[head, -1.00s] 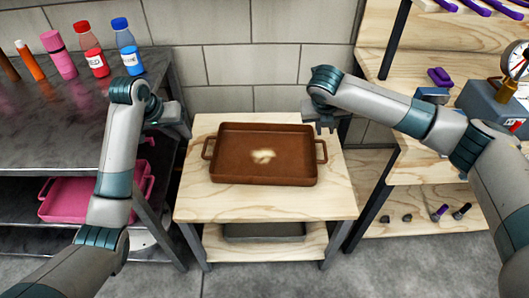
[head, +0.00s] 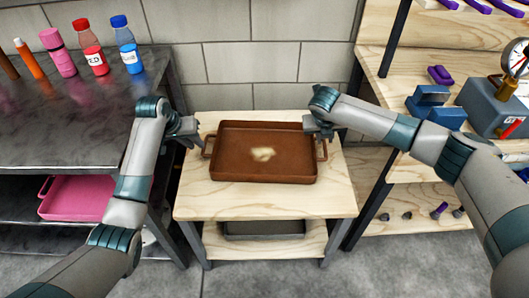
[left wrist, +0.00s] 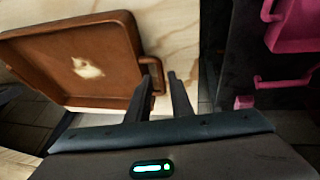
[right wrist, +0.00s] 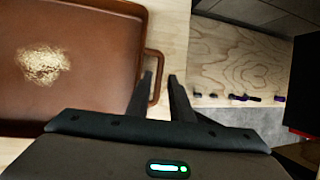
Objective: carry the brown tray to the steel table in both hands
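The brown tray (head: 262,170) lies flat on the light wooden table (head: 265,205), with a handle at each end and a pale patch on its floor. My left gripper (head: 188,140) is at its left handle; in the left wrist view the fingers (left wrist: 165,80) are apart, with the handle (left wrist: 154,68) at their tips. My right gripper (head: 320,134) is over its right handle; in the right wrist view the fingers (right wrist: 161,80) are apart, with the handle (right wrist: 155,68) around their tips. The dark steel table (head: 70,130) stands at the left.
Several bottles (head: 91,50) stand along the steel table's back edge; its front top is clear. A pink tray (head: 85,197) sits on its lower shelf. A wooden shelf unit (head: 400,85) with a gauge (head: 515,60) and tools stands right. A block wall (head: 265,70) is behind.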

